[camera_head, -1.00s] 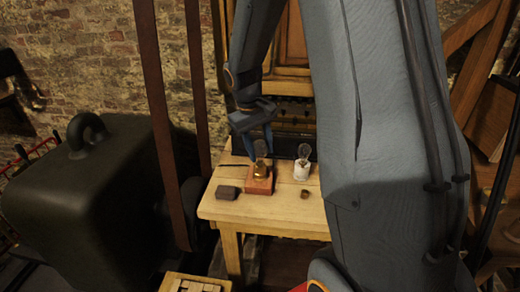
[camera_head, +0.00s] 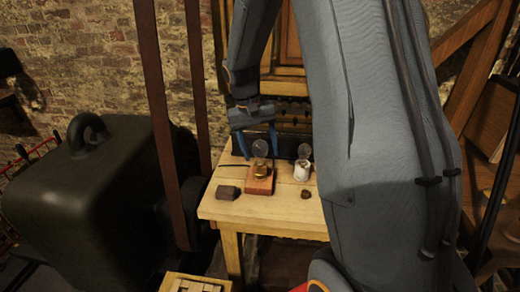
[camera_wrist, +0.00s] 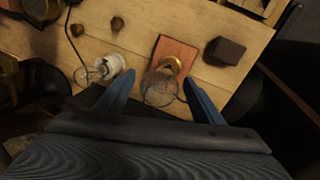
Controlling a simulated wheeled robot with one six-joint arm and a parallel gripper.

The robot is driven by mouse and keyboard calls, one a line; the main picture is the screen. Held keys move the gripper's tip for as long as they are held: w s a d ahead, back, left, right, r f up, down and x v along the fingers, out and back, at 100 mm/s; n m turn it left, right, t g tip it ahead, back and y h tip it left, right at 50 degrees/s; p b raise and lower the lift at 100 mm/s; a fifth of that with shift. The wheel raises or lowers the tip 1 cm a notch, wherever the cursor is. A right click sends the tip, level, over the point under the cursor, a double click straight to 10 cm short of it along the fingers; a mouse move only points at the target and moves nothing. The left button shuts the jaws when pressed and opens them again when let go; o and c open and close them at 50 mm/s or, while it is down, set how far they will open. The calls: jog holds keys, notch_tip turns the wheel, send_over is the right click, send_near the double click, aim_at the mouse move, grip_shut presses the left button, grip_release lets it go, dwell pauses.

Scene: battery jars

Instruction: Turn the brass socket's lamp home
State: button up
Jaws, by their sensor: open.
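The brass socket (camera_head: 260,171) stands on a reddish wooden block (camera_head: 261,186) on the table, with a clear glass lamp (camera_head: 259,148) upright in it. In the wrist view the lamp's bulb (camera_wrist: 160,87) lies between my two blue fingers, with the brass socket (camera_wrist: 172,65) just beyond it. My gripper (camera_head: 260,146) is open, its fingers apart on either side of the bulb; it also shows in the wrist view (camera_wrist: 163,92). I see no finger touching the glass. How far the lamp is seated in the socket is too small to tell.
A white socket (camera_head: 301,172) with another glass lamp (camera_head: 304,151) stands close to the right of the block. A dark block (camera_head: 228,192) lies to its left. A small brown knob (camera_head: 306,194) is near the table's (camera_head: 265,213) front, where some wood is bare.

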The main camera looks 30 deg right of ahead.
jog(key=shift+w+a+r+b, duration=0.1)
jog(key=shift+a+r+b, duration=0.15)
jog(key=shift+r, duration=1)
jog(key=shift+w+a+r+b, duration=0.1)
jog(key=shift+a+r+b, duration=0.1)
jog(key=shift+r, duration=1.1)
jog(key=shift+w+a+r+b, duration=0.1)
jog(key=shift+a+r+b, duration=0.15)
jog(key=shift+r, duration=1)
